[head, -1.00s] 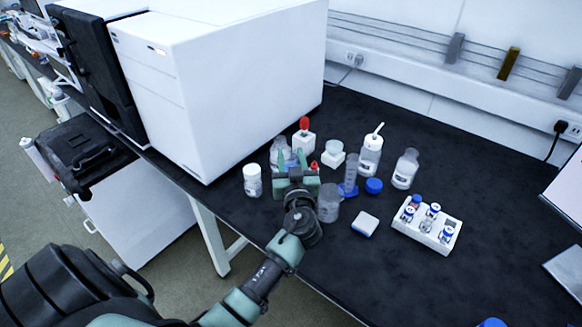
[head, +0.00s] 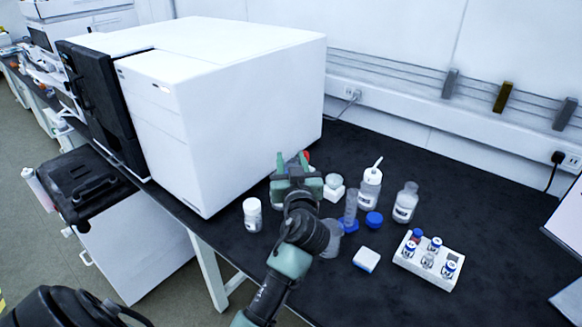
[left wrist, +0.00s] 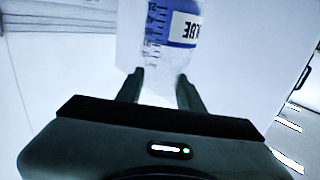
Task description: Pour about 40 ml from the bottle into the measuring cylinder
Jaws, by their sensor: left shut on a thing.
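My left gripper (head: 293,160) is shut on a clear graduated bottle, which shows in the left wrist view (left wrist: 155,50) between and beyond the fingertips. The bottle has a white and blue label, partly cut off by the frame edge. In the head view the gripper hides the bottle, so I cannot tell its height or tilt there. The measuring cylinder (head: 351,204) is clear and upright on a blue base, to the right of the gripper and apart from it. My right gripper is not in view.
A clear beaker (head: 332,240) stands partly behind my forearm. A blue cap (head: 374,219), a wash bottle (head: 369,188), another clear bottle (head: 405,203), a white vial rack (head: 428,262) and a white-capped jar (head: 252,214) stand around. A large white instrument (head: 230,110) is at left.

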